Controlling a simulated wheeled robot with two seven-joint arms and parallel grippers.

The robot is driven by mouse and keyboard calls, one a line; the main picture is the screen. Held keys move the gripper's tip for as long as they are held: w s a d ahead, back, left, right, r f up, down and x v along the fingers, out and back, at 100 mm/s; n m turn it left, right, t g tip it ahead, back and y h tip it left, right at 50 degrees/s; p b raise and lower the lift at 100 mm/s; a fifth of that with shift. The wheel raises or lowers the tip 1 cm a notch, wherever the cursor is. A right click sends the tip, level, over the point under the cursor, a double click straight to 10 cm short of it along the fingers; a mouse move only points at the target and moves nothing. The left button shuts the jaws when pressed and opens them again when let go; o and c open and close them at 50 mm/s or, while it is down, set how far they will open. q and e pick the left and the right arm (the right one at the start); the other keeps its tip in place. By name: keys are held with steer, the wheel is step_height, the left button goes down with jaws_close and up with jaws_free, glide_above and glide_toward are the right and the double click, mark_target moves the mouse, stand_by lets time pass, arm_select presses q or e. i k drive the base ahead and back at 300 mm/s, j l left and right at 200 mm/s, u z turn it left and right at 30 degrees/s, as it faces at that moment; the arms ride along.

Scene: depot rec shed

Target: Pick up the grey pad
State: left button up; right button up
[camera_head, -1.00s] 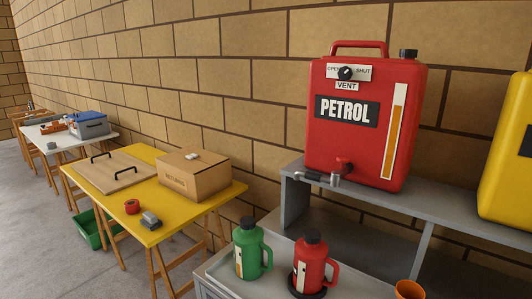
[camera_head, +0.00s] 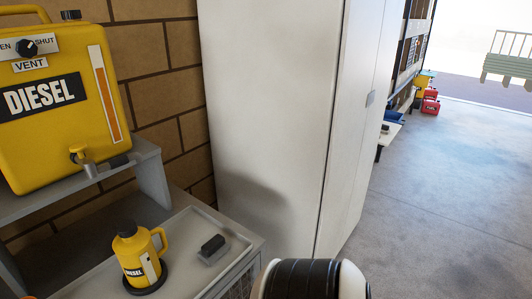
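A small dark block with a lighter grey underside (camera_head: 212,247) lies on the grey tray (camera_head: 190,232), right of the yellow diesel jug (camera_head: 138,262). It may be the grey pad, but I cannot tell for sure. Nothing is holding it. Neither of my grippers shows in the head view. A black and white rounded part at the bottom edge looks like a link of my own arm.
A big yellow diesel container (camera_head: 50,140) stands on a grey shelf (camera_head: 145,152) at the left. A tall white cabinet (camera_head: 270,110) stands just right of the bench. Clear concrete floor (camera_head: 440,200) lies at the right, with red cans (camera_head: 430,102) farther off.

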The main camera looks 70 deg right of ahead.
mark_target(211, 252)
steer(key=z, duration=1.9)
